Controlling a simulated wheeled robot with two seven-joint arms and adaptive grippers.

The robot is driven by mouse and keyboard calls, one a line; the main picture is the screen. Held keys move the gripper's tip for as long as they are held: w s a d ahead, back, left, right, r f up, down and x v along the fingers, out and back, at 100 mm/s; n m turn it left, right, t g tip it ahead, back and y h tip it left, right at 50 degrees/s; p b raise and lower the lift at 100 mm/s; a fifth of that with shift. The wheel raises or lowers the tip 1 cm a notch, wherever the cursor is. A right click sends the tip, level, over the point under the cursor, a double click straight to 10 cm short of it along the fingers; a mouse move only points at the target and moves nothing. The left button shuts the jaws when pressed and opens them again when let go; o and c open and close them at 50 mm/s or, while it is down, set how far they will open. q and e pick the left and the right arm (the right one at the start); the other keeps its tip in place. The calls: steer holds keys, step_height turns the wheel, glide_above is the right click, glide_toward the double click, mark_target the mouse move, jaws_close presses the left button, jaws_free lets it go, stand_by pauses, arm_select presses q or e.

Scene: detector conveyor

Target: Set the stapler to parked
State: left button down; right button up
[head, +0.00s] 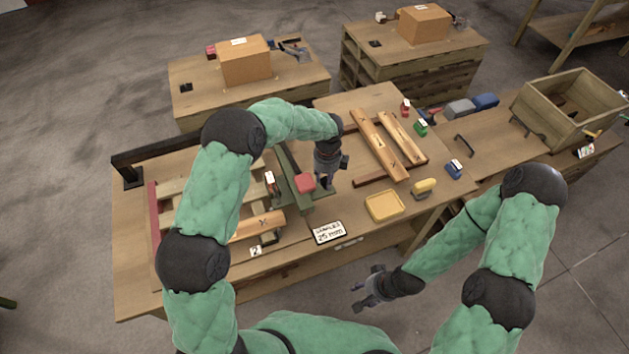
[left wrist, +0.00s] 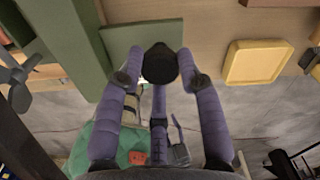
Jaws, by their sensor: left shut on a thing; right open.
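The stapler is not clearly identifiable; a green fixture (head: 292,178) with a red block (head: 305,183) on the left workbench may be it. The fixture's green body also shows at upper left in the left wrist view (left wrist: 68,38). My left gripper (head: 326,184) is just right of the red block, pointing down. In the left wrist view its fingers are shut on a round black knob (left wrist: 160,62), beside a flat green plate (left wrist: 140,36). What the knob joins to is hidden. My right gripper (head: 368,292) is open and empty, off the bench's front edge.
A yellow tray (head: 385,206), a label card (head: 330,233) and a yellow tool (head: 424,188) lie near the front edge. Wooden planks (head: 379,146) lie behind the tray. A wooden crate (head: 568,110) stands at right. Wooden slats (head: 258,227) and a dark rail (head: 165,155) are at left.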

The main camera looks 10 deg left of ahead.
arm_select(q)
steer(key=w+d, duration=0.1)
steer(key=d, duration=0.2)
steer(key=w+d, duration=0.1)
steer(key=shift+w+d, duration=0.2)
steer(key=shift+w, duration=0.1)
steer(key=c, duration=1)
jaws_free()
steer(key=shift+o, duration=0.9)
steer(key=shift+w+d, duration=0.1)
steer(key=shift+d, duration=0.1)
steer(key=shift+a, duration=0.15)
step_height(320, 180, up, 12)
